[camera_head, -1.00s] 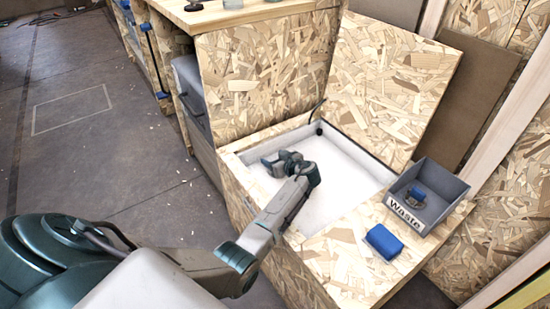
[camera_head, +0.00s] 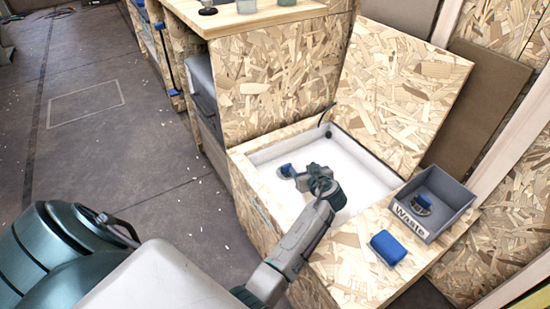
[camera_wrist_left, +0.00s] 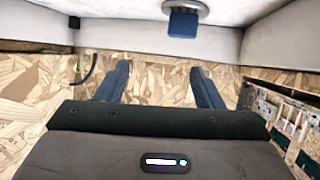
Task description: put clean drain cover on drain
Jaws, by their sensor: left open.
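A drain cover with a blue handle (camera_head: 286,170) sits on the white floor of the basin (camera_head: 361,178), near its left side. In the left wrist view its blue handle and round grey base (camera_wrist_left: 184,20) show at the top, beyond the fingers. Whether it lies exactly over the drain cannot be told, as the drain hole is hidden. My left gripper (camera_head: 299,181) is inside the basin, just right of the cover. Its two fingers (camera_wrist_left: 160,85) are apart with nothing between them. My right gripper is not in view.
A grey box marked Waste (camera_head: 453,196) holds another blue-handled piece (camera_head: 423,201). A blue block (camera_head: 388,248) lies on the wooden rim in front. The raised lid (camera_head: 400,95) stands behind the basin. A counter (camera_head: 245,18) is at the back left.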

